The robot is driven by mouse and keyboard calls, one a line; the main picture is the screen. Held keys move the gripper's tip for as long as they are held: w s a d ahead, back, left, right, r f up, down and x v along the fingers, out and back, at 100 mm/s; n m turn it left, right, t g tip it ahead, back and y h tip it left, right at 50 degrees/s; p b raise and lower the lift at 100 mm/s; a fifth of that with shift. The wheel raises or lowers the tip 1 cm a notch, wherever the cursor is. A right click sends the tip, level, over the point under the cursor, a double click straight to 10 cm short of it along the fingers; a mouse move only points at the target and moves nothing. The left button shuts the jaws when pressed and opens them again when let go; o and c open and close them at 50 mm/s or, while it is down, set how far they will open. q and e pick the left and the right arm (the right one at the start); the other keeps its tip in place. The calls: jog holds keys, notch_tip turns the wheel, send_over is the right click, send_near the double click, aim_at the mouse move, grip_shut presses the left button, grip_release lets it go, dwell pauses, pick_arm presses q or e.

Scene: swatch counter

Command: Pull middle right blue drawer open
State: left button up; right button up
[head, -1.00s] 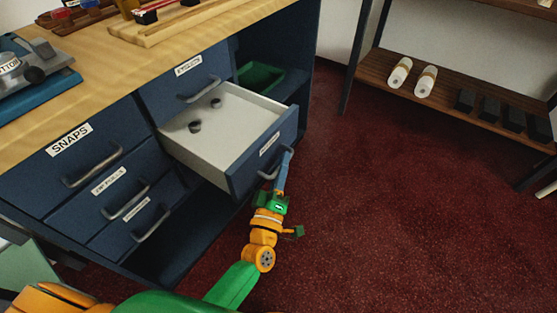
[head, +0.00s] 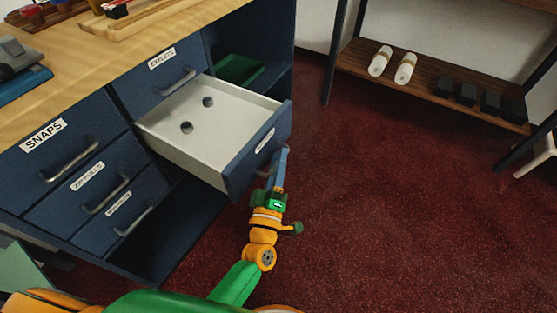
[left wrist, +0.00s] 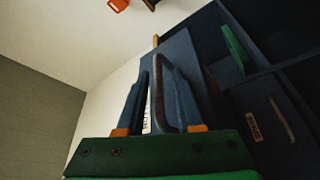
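The blue middle right drawer (head: 259,153) is pulled well out of the cabinet below the EYELETS drawer. Its pale inside (head: 225,115) holds two small dark round pieces. My left gripper (head: 280,165) is at the drawer's front, at its grey handle. The fingers partly hide the handle in the head view. My right gripper is not in view.
The cabinet also has a SNAPS drawer (head: 70,148), smaller shut drawers and the shut EYELETS drawer (head: 160,80). A green tray (head: 238,68) sits in an open bay. A wooden shelf (head: 420,86) with white rolls stands at right. Red carpet (head: 400,210) is clear in front.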

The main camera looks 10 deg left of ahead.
pick_arm(q)
jog(key=shift+s, duration=0.2)
jog(key=v, duration=0.6)
jog(key=shift+s, duration=0.35)
jog(key=shift+f, duration=0.1)
